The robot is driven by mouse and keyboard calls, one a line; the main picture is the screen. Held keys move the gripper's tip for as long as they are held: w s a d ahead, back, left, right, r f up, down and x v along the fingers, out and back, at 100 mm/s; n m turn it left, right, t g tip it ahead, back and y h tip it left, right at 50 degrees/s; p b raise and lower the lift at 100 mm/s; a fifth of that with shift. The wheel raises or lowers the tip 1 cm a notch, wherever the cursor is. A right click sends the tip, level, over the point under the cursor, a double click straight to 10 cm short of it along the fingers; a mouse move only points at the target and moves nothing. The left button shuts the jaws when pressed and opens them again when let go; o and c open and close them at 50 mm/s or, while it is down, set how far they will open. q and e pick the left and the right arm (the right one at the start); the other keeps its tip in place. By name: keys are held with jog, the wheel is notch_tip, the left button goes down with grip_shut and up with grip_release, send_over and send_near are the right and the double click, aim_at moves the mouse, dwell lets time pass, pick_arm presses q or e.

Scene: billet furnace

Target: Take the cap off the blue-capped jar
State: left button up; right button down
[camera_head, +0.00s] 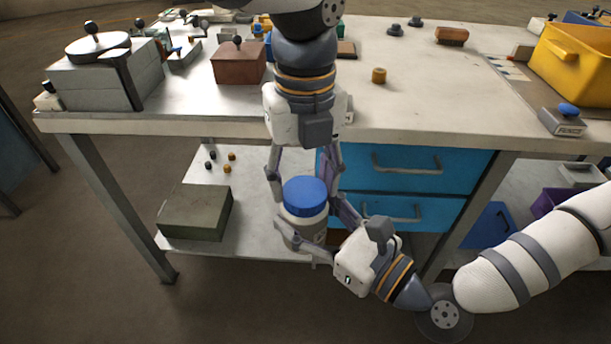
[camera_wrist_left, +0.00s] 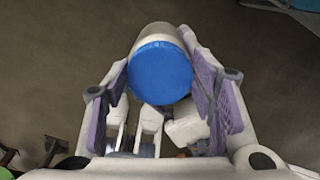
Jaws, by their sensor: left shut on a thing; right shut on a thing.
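The jar (camera_head: 300,226) has a pale body and a blue cap (camera_head: 305,193), and is held upright in front of the workbench. My left gripper (camera_head: 303,186) comes down from above and is shut on the cap, one finger on each side. In the left wrist view the round blue cap (camera_wrist_left: 161,73) sits between the purple finger pads, with the jar body (camera_wrist_left: 157,37) behind it. My right gripper (camera_head: 314,230) comes from the lower right and is shut on the jar body below the cap. Its fingers partly hide the body.
The workbench (camera_head: 440,100) stands behind the jar, with blue drawers (camera_head: 417,169) and a lower shelf (camera_head: 246,215) holding a green box (camera_head: 195,211). A yellow bin (camera_head: 575,65) and a brown box (camera_head: 238,64) stand on top. Floor is open at front left.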

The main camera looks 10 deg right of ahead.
pick_arm(q)
jog(key=n, duration=0.4)
jog(key=shift+d+n, duration=0.15)
jog(key=shift+n, duration=0.15)
jog(key=n, duration=0.8)
jog(key=shift+a, duration=0.3)
jog(key=n, duration=0.6)
jog(key=shift+s+a, duration=0.15)
jog(key=shift+a, duration=0.05)
jog(key=n, duration=0.3)
jog(key=shift+a+r, duration=0.1)
jog(key=shift+a, duration=0.1)
jog(key=o, duration=1.1)
jog(key=shift+o, duration=0.9)
